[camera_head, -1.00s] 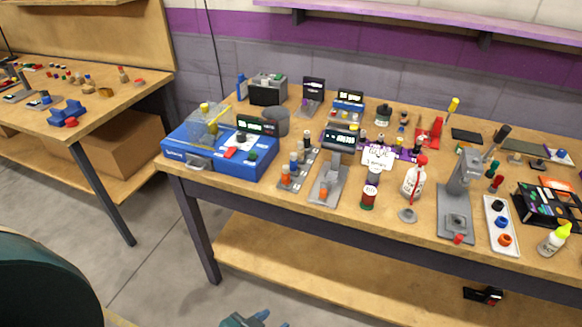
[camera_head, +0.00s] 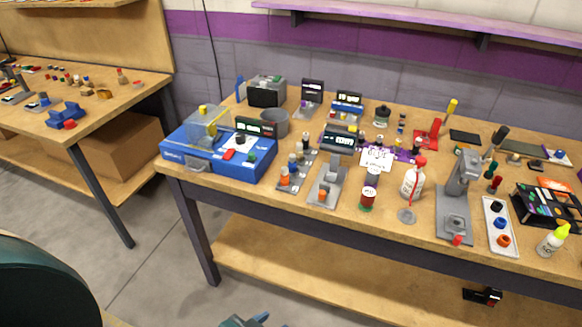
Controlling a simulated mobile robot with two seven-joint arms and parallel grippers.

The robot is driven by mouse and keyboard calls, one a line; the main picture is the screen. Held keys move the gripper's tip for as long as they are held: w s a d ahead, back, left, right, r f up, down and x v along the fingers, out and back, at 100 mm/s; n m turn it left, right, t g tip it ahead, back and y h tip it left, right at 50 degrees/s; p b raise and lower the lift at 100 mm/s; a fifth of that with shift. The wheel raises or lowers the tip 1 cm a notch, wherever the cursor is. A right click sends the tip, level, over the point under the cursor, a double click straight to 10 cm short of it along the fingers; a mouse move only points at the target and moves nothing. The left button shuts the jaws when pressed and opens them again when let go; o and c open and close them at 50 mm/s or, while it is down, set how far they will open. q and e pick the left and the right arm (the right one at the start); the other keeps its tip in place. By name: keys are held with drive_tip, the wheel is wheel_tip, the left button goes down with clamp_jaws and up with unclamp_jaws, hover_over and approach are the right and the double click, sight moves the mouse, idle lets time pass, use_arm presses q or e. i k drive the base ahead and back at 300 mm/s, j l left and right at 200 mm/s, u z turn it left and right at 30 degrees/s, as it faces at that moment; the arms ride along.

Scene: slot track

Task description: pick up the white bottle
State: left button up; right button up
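A white bottle with a red cap and printed label (camera_head: 413,182) stands upright near the front edge of the workbench, right of centre. A second, smaller white bottle with a yellow-green cap (camera_head: 552,243) stands upright at the front right. The pictures do not settle which of the two the task means. Neither bottle is touched by a gripper. I see no recognisable gripper of mine. A small teal part with a blue tip shows at the bottom edge, cut off, and I cannot tell what it is.
The workbench (camera_head: 310,212) is crowded: a blue machine (camera_head: 196,153), a grey press (camera_head: 455,210), a white tray with coloured knobs (camera_head: 499,226), and a dark red and green cylinder (camera_head: 367,194) left of the red-capped bottle. A purple shelf (camera_head: 400,25) runs above. The floor in front is clear.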

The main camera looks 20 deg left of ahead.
sight(553, 242)
drive_tip(key=z, duration=1.35)
drive_tip(key=i+l+u, duration=0.1)
drive_tip(key=l+u, duration=0.25)
drive_tip(key=u, duration=0.15)
drive_tip(key=l+u, duration=0.3)
drive_tip(key=u, duration=0.2)
drive_tip(key=l+u, duration=0.15)
drive_tip(key=l, duration=0.4)
drive_tip(key=l+u, duration=0.2)
drive_tip(key=l, duration=0.35)
drive_tip(key=k+l, duration=0.1)
drive_tip(key=l, duration=0.65)
drive_tip(key=k+l, duration=0.15)
drive_tip(key=l, duration=0.2)
drive_tip(key=u, duration=0.05)
